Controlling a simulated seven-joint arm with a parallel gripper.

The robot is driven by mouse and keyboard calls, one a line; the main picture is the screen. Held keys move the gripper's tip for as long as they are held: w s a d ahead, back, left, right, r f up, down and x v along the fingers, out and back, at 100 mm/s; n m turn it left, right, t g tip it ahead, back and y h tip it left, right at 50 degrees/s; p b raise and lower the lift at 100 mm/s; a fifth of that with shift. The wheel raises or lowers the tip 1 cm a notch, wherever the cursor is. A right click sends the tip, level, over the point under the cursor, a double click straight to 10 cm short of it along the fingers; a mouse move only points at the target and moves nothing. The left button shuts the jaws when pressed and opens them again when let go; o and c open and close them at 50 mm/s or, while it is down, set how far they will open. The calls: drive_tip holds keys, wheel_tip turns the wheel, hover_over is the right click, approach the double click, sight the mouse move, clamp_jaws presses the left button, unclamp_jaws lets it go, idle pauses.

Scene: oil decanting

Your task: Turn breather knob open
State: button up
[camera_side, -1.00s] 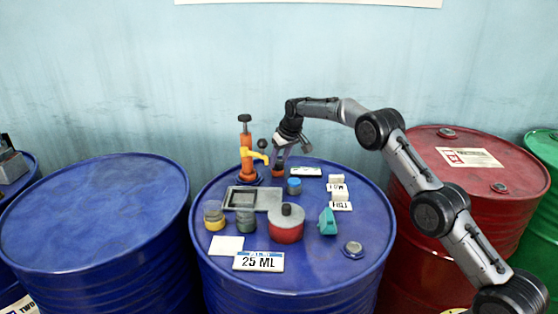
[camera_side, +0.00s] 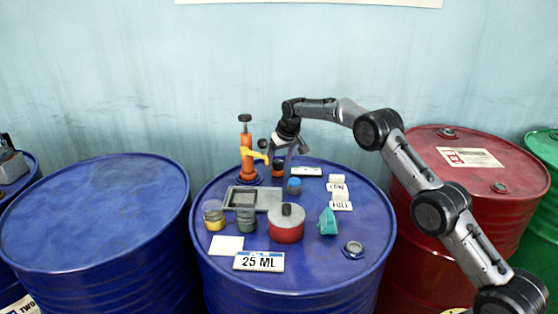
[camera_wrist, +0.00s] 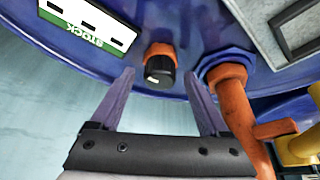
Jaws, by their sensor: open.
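The breather knob (camera_wrist: 160,66), a black cap with a pale mark on an orange base, stands on the blue drum. In the side view the knob (camera_side: 278,173) is small and partly below my gripper (camera_side: 284,155). In the wrist view my gripper (camera_wrist: 158,76) is open, one finger on each side of the knob. There are visible gaps between the knob and both fingers. The fingertips reach about level with the cap in that view; I cannot tell the exact height.
An orange pump (camera_side: 246,158) with a yellow spout stands close to the left of the knob in the side view. Its orange pipe (camera_wrist: 236,110) runs beside my right finger in the wrist view. A STOCK card (camera_wrist: 85,25) lies nearby. Jars and a red pot (camera_side: 286,228) stand farther forward.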

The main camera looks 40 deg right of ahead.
drive_tip(key=v, duration=1.3)
drive_tip(key=shift+s+r, duration=0.15)
drive_tip(key=shift+r, duration=0.2)
